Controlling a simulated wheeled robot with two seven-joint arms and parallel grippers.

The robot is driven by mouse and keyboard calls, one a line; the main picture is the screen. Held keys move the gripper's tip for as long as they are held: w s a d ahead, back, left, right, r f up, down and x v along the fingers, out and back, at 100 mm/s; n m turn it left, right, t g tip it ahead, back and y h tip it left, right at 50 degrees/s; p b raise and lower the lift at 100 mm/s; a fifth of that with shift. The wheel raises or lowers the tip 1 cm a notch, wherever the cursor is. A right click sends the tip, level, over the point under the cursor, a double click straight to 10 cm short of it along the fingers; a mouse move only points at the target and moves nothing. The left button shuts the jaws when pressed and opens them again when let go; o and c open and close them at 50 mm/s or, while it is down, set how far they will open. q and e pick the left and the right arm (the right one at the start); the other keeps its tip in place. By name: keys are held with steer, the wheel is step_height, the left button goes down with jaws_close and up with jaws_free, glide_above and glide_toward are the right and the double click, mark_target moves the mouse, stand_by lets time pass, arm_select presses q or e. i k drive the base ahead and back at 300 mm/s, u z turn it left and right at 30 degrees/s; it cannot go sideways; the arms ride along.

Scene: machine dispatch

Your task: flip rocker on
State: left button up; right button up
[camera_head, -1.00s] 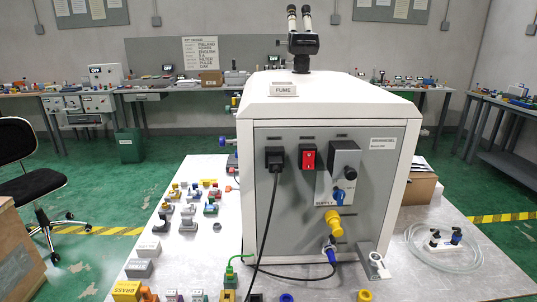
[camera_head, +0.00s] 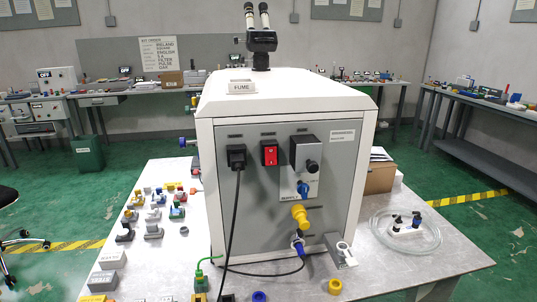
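A red rocker switch (camera_head: 269,154) sits on the grey rear panel of a white machine labelled FUME (camera_head: 241,88). The rocker is set between a black power plug (camera_head: 236,155) on its left and a black module with a knob (camera_head: 306,153) on its right. Small marks on the rocker are too small to read, so I cannot tell which way it is tipped. Neither of my grippers is in view.
The machine stands on a grey table (camera_head: 395,268) with several small coloured fittings on the left and a coiled clear tube (camera_head: 432,232) on the right. A cardboard box (camera_head: 380,176) is behind it. A black cable hangs from the plug.

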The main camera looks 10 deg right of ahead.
mark_target(270, 153)
steer(key=u, duration=1.2)
steer(key=i, duration=0.35)
steer(key=z, duration=0.7)
